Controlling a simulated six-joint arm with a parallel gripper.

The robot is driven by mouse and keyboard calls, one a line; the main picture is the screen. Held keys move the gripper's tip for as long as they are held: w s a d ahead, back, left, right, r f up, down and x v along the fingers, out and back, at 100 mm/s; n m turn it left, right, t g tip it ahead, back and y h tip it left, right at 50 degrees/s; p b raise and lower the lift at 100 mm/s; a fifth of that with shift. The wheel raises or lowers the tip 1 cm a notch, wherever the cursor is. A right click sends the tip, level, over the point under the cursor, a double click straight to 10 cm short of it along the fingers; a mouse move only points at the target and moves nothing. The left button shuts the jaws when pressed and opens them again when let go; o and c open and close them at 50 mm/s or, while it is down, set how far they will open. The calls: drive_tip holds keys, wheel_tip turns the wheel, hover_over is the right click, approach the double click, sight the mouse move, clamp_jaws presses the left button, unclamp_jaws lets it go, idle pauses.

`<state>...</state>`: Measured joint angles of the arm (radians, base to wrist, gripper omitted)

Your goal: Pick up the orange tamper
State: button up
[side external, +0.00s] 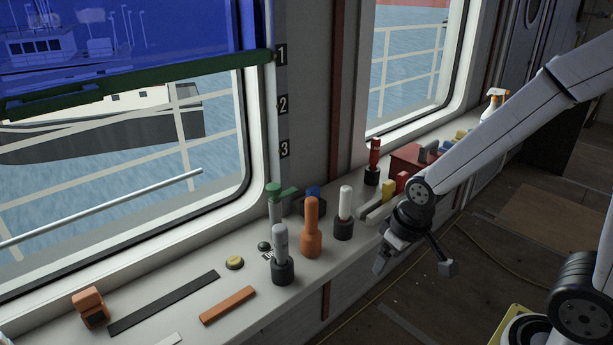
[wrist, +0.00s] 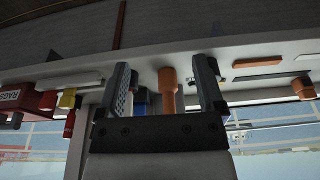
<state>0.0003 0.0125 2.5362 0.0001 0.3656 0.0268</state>
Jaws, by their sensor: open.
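The orange tamper (side external: 311,230) stands upright on the pale window ledge (side external: 205,285) in the side view, between a grey-handled tool and a white-handled one. My gripper (side external: 413,265) is open and empty, to the right of the tamper and apart from it, near the ledge's front edge. In the wrist view the tamper (wrist: 168,90) shows in the gap between my two fingers (wrist: 160,68), beyond them.
A grey-handled tool (side external: 281,250) in a dark cup stands left of the tamper, and a white-handled tool (side external: 345,208) stands to its right. A green-topped tool (side external: 274,200) and a blue item (side external: 313,192) stand behind. An orange strip (side external: 228,305) lies at the front left.

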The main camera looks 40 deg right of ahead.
sight(312, 210)
drive_tip(key=w+r+m, duration=0.1)
drive_tip(key=w+m, duration=0.3)
drive_tip(key=w, duration=0.3)
drive_tip(key=w+d+r+m+g, duration=0.1)
drive_tip(key=w+r+m, duration=0.1)
drive_tip(key=w+m, duration=0.3)
drive_tip(key=w+r+m+g, duration=0.1)
drive_tip(key=w+m, duration=0.3)
drive_tip(key=w, duration=0.6)
drive_tip(key=shift+w+d+r+m, duration=0.25)
drive_tip(key=shift+r+m, duration=0.15)
drive_tip(key=shift+r, duration=0.15)
drive_tip(key=shift+w+r+m+g, duration=0.15)
drive_tip(key=shift+w+m+g, duration=0.15)
drive_tip(key=shift+w+m, duration=0.15)
drive_tip(key=shift+f, duration=1.35)
drive_tip(key=shift+f, duration=0.1)
drive_tip(key=shift+s+a+f, duration=0.1)
drive_tip(key=shift+f, duration=1.15)
drive_tip(key=shift+a+f, duration=0.1)
drive_tip(key=shift+f, duration=1.15)
drive_tip(key=shift+c, duration=0.2)
clamp_jaws()
